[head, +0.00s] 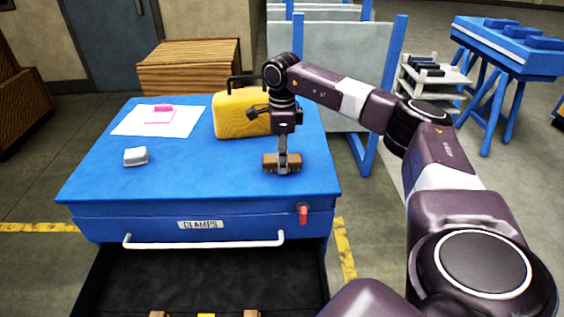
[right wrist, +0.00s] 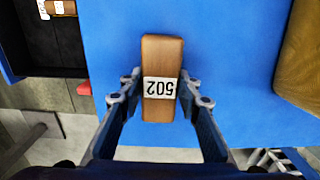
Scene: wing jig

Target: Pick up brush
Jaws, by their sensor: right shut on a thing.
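My right gripper (head: 283,158) points down at the front right of the blue cabinet top. It is shut on a brown wooden block (head: 269,163), with a finger on each side. In the right wrist view the block (right wrist: 162,55) carries a white label reading 502, and the gripper (right wrist: 161,88) spans its width. I cannot tell whether the block is the brush, as no bristles show. Whether it touches the top is unclear. A small white block-like item (head: 135,157) lies apart at the left of the top. My left gripper is out of view.
The blue cabinet (head: 190,180) has an open black drawer (head: 200,275) marked CLAMPS, with brown blocks at its front. A yellow case (head: 236,115) stands close behind my gripper. White paper (head: 130,121) with pink items lies at the back left. The middle of the top is clear.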

